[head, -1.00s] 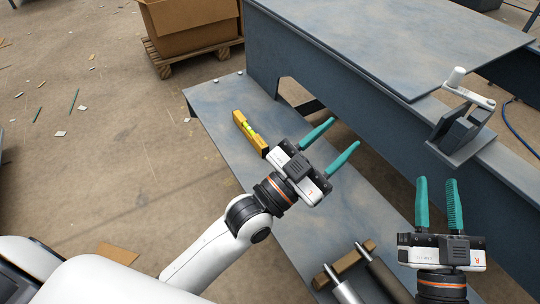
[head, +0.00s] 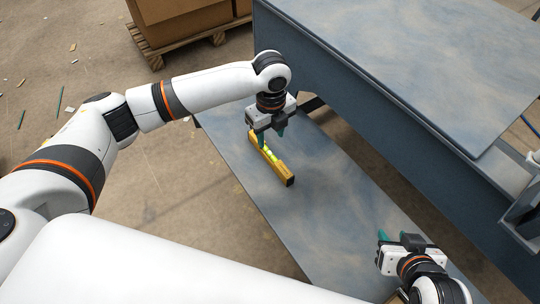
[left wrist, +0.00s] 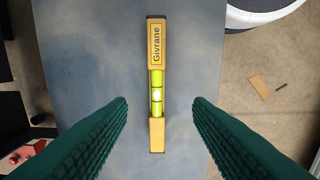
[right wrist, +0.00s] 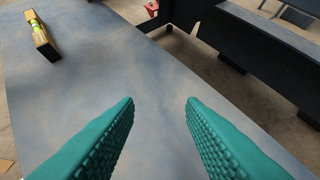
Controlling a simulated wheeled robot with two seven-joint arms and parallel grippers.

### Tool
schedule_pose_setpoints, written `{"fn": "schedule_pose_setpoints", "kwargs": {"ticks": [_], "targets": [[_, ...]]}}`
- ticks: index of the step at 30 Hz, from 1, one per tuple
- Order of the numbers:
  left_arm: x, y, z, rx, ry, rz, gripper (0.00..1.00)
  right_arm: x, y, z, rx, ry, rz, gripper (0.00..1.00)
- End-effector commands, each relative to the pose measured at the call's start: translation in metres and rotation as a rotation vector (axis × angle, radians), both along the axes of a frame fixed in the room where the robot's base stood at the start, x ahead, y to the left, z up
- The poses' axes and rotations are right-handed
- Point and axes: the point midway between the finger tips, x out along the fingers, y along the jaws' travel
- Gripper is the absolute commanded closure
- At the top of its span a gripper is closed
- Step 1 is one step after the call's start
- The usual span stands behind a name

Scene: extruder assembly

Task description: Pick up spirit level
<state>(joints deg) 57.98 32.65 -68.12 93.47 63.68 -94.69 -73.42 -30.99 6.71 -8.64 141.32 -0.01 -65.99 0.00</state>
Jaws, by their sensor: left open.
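The spirit level (head: 284,175), a yellow bar with a bright green vial section and dark ends, lies on the grey-blue lower bench. In the left wrist view the spirit level (left wrist: 156,60) runs lengthwise between the fingers, with the word Givrane readable. My left gripper (head: 271,137) points down over the far part of the level, open, with a finger on each side and visible gaps. The spirit level also shows at the upper left of the right wrist view (right wrist: 41,38). My right gripper (head: 385,236) is open and empty over the near end of the bench.
The lower bench (head: 330,205) is clear around the level. A higher table (head: 400,60) rises along its right side. A cardboard box (head: 180,15) on a pallet stands on the floor behind.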

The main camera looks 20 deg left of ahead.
Motion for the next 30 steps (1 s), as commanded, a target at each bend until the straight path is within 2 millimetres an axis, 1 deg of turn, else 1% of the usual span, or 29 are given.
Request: {"fn": "schedule_pose_setpoints", "kwargs": {"ticks": [1,3,6,10,13,19,22,26,30], "targets": [[0.0,0.0,-0.01,0.0,0.001,0.0,0.54,0.009,0.003,0.002,0.012,-0.055,0.004,0.64],[0.0,0.0,-0.019,0.0,0.0,0.0,0.54,0.019,0.007,0.01,0.03,-0.131,0.01,0.64],[0.0,0.0,-0.031,-0.001,0.0,0.0,0.54,0.033,0.013,0.023,0.054,-0.237,0.017,0.64],[0.0,-0.001,-0.043,-0.002,-0.001,0.0,0.54,0.045,0.019,0.04,0.082,-0.357,0.026,0.64],[0.001,-0.001,-0.049,-0.003,-0.003,0.0,0.54,0.051,0.022,0.049,0.097,-0.42,0.03,0.64],[0.001,0.0,-0.054,-0.002,-0.003,0.001,0.54,0.056,0.025,0.058,0.11,-0.477,0.033,0.64],[0.002,0.0,-0.06,-0.002,-0.002,0.001,0.54,0.06,0.027,0.067,0.126,-0.539,0.037,0.64],[0.005,0.002,-0.071,-0.003,-0.003,0.001,0.54,0.067,0.032,0.086,0.158,-0.671,0.045,0.64],[0.008,0.004,-0.081,-0.003,-0.002,0.001,0.54,0.07,0.037,0.109,0.195,-0.82,0.054,0.64]]}}
